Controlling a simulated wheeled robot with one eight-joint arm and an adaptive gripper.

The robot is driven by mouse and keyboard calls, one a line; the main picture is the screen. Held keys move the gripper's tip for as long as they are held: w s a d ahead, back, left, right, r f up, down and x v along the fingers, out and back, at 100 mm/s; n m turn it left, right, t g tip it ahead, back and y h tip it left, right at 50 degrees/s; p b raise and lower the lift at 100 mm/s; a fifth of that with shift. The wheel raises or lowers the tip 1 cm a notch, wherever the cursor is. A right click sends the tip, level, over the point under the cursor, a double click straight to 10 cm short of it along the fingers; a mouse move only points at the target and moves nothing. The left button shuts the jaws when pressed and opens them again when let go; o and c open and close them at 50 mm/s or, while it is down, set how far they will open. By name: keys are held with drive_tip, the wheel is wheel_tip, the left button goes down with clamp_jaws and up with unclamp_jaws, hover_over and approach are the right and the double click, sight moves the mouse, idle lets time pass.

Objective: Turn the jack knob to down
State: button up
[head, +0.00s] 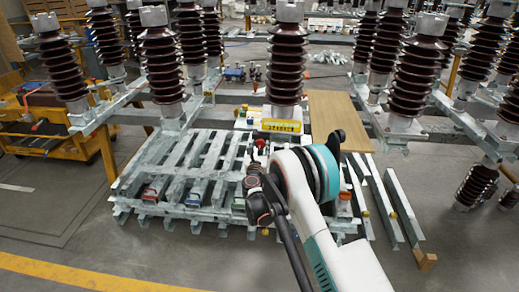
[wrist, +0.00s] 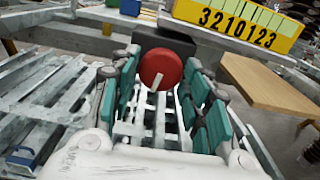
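The jack knob (wrist: 162,64) is a round red disc on a dark block (wrist: 165,38) in the upper middle of the wrist view. A short white mark on its lower part slants down and slightly left. My gripper (wrist: 160,75) is open, with one teal-and-grey finger on each side of the knob. A gap shows on the right; whether the left finger touches is unclear. In the head view a small red part, seemingly the knob (head: 260,143), shows just above my arm.
A yellow number plate (wrist: 240,20) is just above and right of the knob. A wooden board (wrist: 268,85) lies to the right. Metal slatted frames (head: 190,170) lie below and left. Tall brown ribbed insulators (head: 287,65) stand around on metal beams.

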drive_tip(key=c, duration=0.4)
drive_tip(key=shift+o, duration=0.2)
